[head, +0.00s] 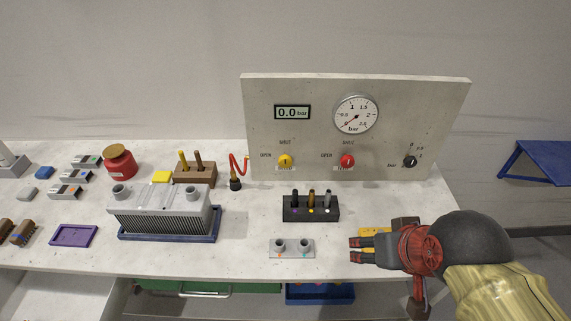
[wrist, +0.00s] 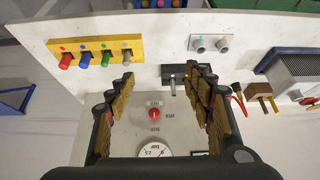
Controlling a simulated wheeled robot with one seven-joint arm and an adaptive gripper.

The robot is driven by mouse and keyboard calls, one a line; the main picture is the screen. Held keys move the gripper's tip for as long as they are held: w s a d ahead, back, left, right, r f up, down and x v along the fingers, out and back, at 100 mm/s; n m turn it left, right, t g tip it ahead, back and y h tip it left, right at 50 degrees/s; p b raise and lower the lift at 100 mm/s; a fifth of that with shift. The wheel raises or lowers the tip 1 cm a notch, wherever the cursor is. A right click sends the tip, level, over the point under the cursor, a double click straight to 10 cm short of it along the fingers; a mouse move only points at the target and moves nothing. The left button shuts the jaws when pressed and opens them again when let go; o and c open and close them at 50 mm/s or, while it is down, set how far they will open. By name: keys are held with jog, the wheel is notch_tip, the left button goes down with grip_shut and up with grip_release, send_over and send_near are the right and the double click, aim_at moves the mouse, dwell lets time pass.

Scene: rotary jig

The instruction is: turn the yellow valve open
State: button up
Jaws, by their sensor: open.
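The yellow valve (head: 285,160) is a small round knob at the lower left of the upright grey panel (head: 315,137), with OPEN printed to its left. I cannot make out the yellow valve in the wrist view, where a finger covers part of the panel. The red valve (head: 347,160) sits to its right and also shows in the wrist view (wrist: 127,114). My gripper (head: 354,250) is open and empty, over the front right of the bench, to the right of and well apart from the yellow valve. Its spread fingers show in the wrist view (wrist: 160,72).
A black holder (head: 311,213) with upright pieces stands before the panel. A grey plate with two sockets (head: 291,249) lies in front. A yellow rack (wrist: 95,50) is partly hidden by my gripper in the head view. A gauge (head: 355,114) and black knob (head: 410,161) are on the panel.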

jog(key=w+a+t+y+p, duration=0.1)
jog(key=w+a+t+p, duration=0.1)
jog(key=w+a, duration=0.65)
jog(key=w+a+t+y+p, duration=0.15)
jog(key=w+a, duration=0.35)
jog(key=w, duration=0.6)
jog(key=m+t+h+p, duration=0.2)
jog(key=t+h, duration=0.1)
jog(key=t, duration=0.1)
send_near(285, 163)
jog(key=w, duration=0.1)
jog(key=x, duration=0.2)
jog(key=b+x, duration=0.1)
jog(key=x, duration=0.3)
jog(key=shift+w+f+b, duration=0.2)
jog(key=shift+f+b, duration=0.15)
jog(key=shift+f, duration=0.1)
jog(key=shift+w+f, duration=0.15)
jog(key=shift+w, duration=0.6)
jog(key=shift+c, duration=1.4)
jog(key=c, duration=0.9)
